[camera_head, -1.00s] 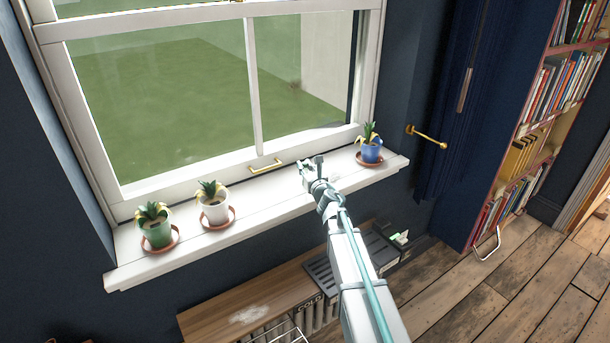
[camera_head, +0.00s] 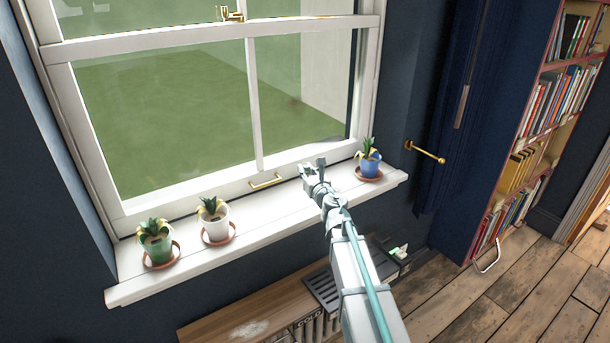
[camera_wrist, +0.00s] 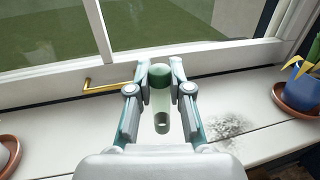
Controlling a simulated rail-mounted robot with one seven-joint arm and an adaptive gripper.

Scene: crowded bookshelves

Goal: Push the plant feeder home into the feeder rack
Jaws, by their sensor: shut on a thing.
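My gripper (camera_head: 313,166) is over the windowsill, between the window's brass pull and the blue pot. In the wrist view my gripper (camera_wrist: 160,75) is shut on a clear tube with a green cap, the plant feeder (camera_wrist: 161,100). Its lower end points toward the camera, apart from any pot. I cannot pick out the feeder rack for certain; a dark slotted tray (camera_head: 322,288) and a dark box with a green-and-white piece (camera_head: 398,252) are on the low cabinet below the sill, partly hidden by my arm.
Potted plants stand on the white sill (camera_head: 270,220): green pot (camera_head: 158,250), white pot (camera_head: 214,227) and blue pot (camera_head: 369,168), each on a saucer. A brass curtain hook (camera_head: 425,152) sticks out at right. Dark dirt (camera_wrist: 228,130) lies on the sill.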

